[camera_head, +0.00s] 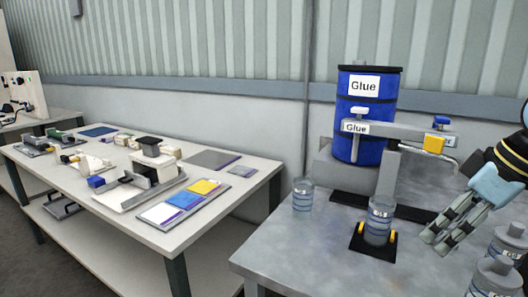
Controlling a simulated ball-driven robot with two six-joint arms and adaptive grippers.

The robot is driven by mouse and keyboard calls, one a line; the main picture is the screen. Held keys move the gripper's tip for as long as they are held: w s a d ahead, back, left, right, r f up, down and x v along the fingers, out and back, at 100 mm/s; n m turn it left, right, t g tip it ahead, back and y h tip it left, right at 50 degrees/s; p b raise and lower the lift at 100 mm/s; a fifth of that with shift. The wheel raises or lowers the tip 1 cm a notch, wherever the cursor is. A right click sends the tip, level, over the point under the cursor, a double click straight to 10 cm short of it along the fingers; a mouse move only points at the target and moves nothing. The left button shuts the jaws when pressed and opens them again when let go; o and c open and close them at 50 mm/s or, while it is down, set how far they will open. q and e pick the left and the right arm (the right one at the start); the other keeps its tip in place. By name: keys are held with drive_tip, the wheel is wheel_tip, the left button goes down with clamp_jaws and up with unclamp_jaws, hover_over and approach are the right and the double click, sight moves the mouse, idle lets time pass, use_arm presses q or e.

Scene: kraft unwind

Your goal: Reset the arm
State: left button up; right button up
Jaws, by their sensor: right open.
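My right gripper (450,228) comes in from the right edge. Its light blue body and grey fingers hang over the right side of the grey table (285,243). It is open and nothing shows between its fingers. It is apart from the labelled clear jar (379,218), which stands upright on a black base with yellow pegs, to its left. My left gripper is not in view.
A blue Glue drum (375,95) stands behind a grey dispenser (412,131) with a bent nozzle. Another jar (303,194) stands left; several (495,277) crowd the lower right corner. A white workbench (225,206) with parts and coloured cards is at left.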

drive_tip(key=s+a+f+m+h, duration=0.1)
drive_tip(key=s+a+f+m, duration=0.3)
drive_tip(key=s+f, duration=0.55)
drive_tip(key=s+a+m+h, duration=0.1)
drive_tip(key=s+m+h, duration=0.15)
drive_tip(key=s, duration=1.15)
wheel_tip(320, 180, down, 30)
drive_tip(key=d+g+b, duration=0.1)
drive_tip(key=d+b, duration=0.1)
drive_tip(key=b, duration=0.3)
drive_tip(key=s+f+g+b, duration=0.1)
drive_tip(key=s+f+b, duration=0.2)
drive_tip(key=s+f, duration=0.6)
drive_tip(key=s+d+f+b, duration=0.1)
drive_tip(key=s+f+b, duration=0.2)
drive_tip(key=s+f, duration=0.7)
wheel_tip(320, 180, down, 5)
drive_tip(key=shift+s+d+f+g, duration=0.1)
drive_tip(key=shift+s+d+g, duration=0.2)
drive_tip(key=shift+g, duration=0.1)
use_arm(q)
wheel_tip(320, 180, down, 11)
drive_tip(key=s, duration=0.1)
use_arm(e)
drive_tip(key=shift+s, duration=0.2)
drive_tip(key=shift+c, duration=0.3)
